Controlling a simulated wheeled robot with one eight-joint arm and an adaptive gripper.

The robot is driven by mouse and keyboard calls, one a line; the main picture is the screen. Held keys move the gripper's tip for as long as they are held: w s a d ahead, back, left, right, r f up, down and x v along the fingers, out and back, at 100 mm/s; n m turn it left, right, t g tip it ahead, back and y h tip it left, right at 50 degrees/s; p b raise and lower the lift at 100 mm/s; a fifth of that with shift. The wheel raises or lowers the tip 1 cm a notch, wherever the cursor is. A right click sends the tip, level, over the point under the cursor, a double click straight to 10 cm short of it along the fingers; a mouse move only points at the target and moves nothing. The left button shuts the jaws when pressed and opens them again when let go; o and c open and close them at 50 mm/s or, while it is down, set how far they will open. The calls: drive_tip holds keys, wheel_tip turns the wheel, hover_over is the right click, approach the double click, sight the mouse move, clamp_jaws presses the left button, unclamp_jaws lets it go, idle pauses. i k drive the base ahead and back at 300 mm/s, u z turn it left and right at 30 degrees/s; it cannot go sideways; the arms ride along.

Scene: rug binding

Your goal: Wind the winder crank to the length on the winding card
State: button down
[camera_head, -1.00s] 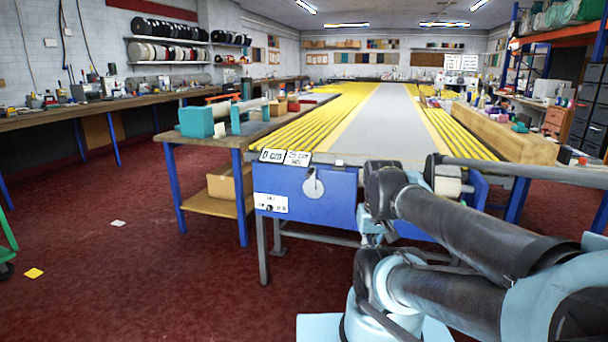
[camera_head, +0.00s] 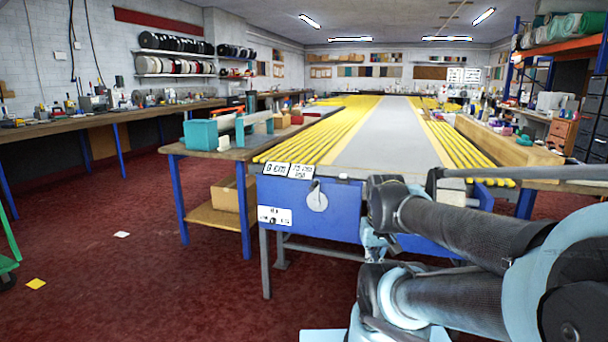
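A blue winder housing (camera_head: 339,212) stands at the near end of the long table. A round pale grey disc with a small upright tab (camera_head: 317,197) is on its front; I cannot tell whether this is the crank. Two small white cards stand on its top edge. The left card (camera_head: 275,169) seems to read "0 cm"; the right card (camera_head: 301,171) has two lines too small to read surely. A white label (camera_head: 274,216) is on the front. My arm reaches in from the right, in front of the housing's right part. My gripper's fingertips do not show.
A long grey belt (camera_head: 385,130) with yellow strips runs back from the housing. A wooden side table (camera_head: 205,152) with teal blocks stands to the left. A grey rod (camera_head: 530,174) extends at right above my arm. Red floor at left is open, with small paper squares.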

sight(317, 200)
drive_tip(key=u, duration=1.15)
drive_tip(key=k, duration=0.6)
drive_tip(key=z, duration=1.1)
drive_tip(key=i, duration=1)
